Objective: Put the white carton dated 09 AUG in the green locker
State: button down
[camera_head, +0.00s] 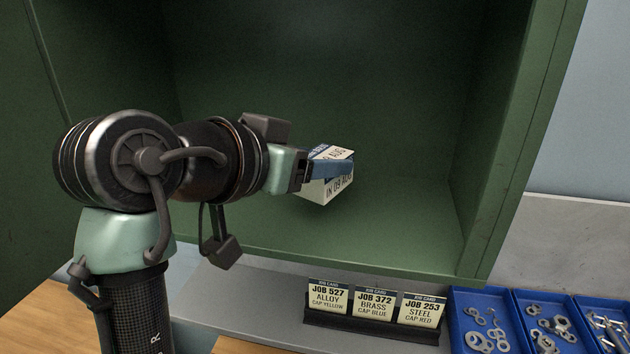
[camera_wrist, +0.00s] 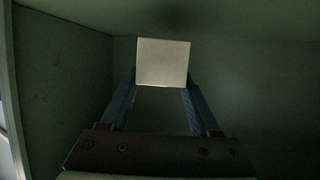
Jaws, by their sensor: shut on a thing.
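The white carton (camera_head: 340,186) shows "09 AUG" lettering on its side and top. My gripper (camera_head: 332,169) is shut on it, with a blue finger across the carton. The carton is tilted in the head view and is inside the opening of the green locker (camera_head: 400,225). I cannot tell whether it touches the locker floor. In the wrist view, the carton's plain white face (camera_wrist: 163,62) sits between the tips of the two blue fingers (camera_wrist: 160,85), with the locker's dark walls around it. Part of the carton is hidden by the finger.
The locker's right wall edge (camera_head: 535,120) and front bottom lip stand near my arm. Below are job cards (camera_head: 373,303) in a dark holder and several blue bins (camera_head: 480,340) of metal parts. The locker floor right of the carton is clear.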

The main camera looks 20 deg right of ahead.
aim_at(307, 192)
notch_tip(307, 192, down, 3)
jog(key=shift+f+p, duration=0.2)
jog(key=shift+p, duration=0.55)
jog(key=shift+f, duration=0.3)
jog(key=shift+f, duration=0.1)
jog(key=shift+c, duration=0.6)
grip_release()
